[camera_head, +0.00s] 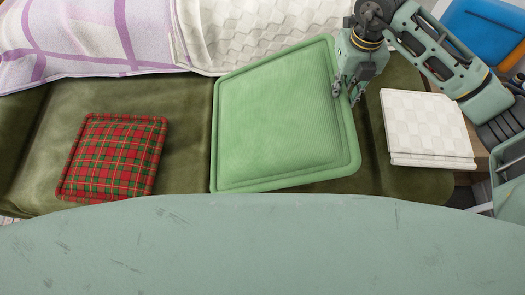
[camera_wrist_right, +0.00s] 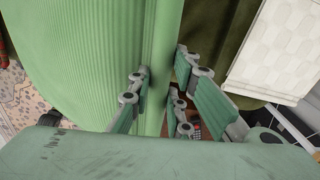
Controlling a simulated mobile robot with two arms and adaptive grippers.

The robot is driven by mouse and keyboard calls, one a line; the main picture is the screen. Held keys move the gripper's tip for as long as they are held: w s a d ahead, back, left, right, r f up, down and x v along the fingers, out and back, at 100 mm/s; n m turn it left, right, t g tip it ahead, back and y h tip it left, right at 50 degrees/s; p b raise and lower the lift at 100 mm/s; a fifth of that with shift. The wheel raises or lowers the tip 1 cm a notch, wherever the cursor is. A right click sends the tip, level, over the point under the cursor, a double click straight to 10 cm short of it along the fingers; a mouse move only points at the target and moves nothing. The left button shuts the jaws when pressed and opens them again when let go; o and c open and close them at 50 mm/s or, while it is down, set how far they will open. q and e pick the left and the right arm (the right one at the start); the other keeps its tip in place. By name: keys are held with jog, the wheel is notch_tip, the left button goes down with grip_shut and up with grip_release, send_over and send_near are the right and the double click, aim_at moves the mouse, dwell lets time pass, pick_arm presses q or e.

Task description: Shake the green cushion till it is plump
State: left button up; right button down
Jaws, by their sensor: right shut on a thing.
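The green cushion (camera_head: 278,118) is square, with a ribbed face and a piped edge. In the head view it is at the middle, tilted a little, over the dark olive sofa seat. My right gripper (camera_head: 350,92) is at the cushion's right edge and shut on it. In the right wrist view the cushion (camera_wrist_right: 85,60) fills the left and centre, its edge between the fingers of my right gripper (camera_wrist_right: 160,92). The cushion hides part of the seat behind it. My left gripper is not in view.
A red and green plaid cushion (camera_head: 113,157) lies on the olive sofa (camera_head: 186,130) at left. A folded white checked cloth (camera_head: 427,125) is at right. A purple and white blanket (camera_head: 85,38) and a white quilted cover (camera_head: 255,30) lie along the back.

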jog(key=shift+r+p, duration=0.95)
jog(key=shift+r, duration=0.55)
jog(key=shift+r+p, duration=1.3)
jog(key=shift+r, duration=0.8)
